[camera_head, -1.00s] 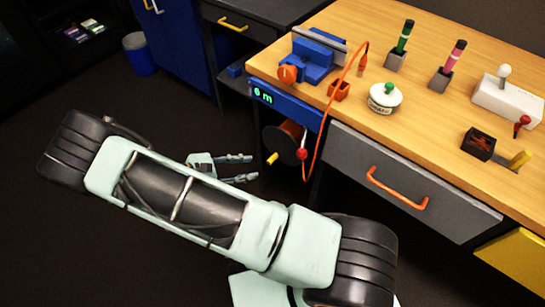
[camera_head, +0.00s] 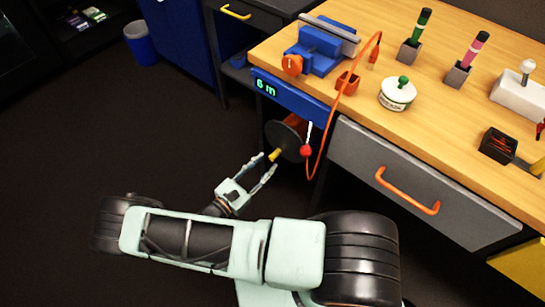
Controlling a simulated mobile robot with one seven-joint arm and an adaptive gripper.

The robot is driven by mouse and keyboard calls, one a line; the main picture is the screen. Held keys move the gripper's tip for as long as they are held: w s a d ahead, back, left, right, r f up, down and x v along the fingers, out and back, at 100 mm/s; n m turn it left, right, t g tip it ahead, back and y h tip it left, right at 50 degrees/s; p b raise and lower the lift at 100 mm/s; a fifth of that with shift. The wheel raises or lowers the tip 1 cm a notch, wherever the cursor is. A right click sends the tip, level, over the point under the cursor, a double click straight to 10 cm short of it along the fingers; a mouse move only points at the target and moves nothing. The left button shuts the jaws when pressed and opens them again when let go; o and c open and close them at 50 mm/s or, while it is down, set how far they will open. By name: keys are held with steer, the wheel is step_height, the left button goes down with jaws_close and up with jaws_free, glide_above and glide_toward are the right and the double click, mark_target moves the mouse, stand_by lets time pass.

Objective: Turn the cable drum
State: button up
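The cable drum (camera_head: 286,136) hangs under the workbench's left end, a dark disc with a brown-orange core behind it. A yellow crank handle (camera_head: 275,155) sticks out of its face toward my gripper. A red ball on a white lever (camera_head: 306,150) is just right of the disc. An orange cable (camera_head: 322,140) runs up from there to the bench top. A blue panel above reads "6 m" (camera_head: 266,87). My gripper (camera_head: 266,166) is open, its fingers pointing up and right; the handle appears at or between the fingertips. I cannot tell if they touch.
The grey drawer (camera_head: 385,180) with an orange handle is right of the drum. On the bench stand a blue vise (camera_head: 322,50), a white pot (camera_head: 397,94), an orange holder (camera_head: 347,83) and two screwdriver-like tools in stands.

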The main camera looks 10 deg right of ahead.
mark_target(272, 157)
steer(key=shift+x, duration=2.2)
steer(key=shift+c, duration=0.3)
jaws_close()
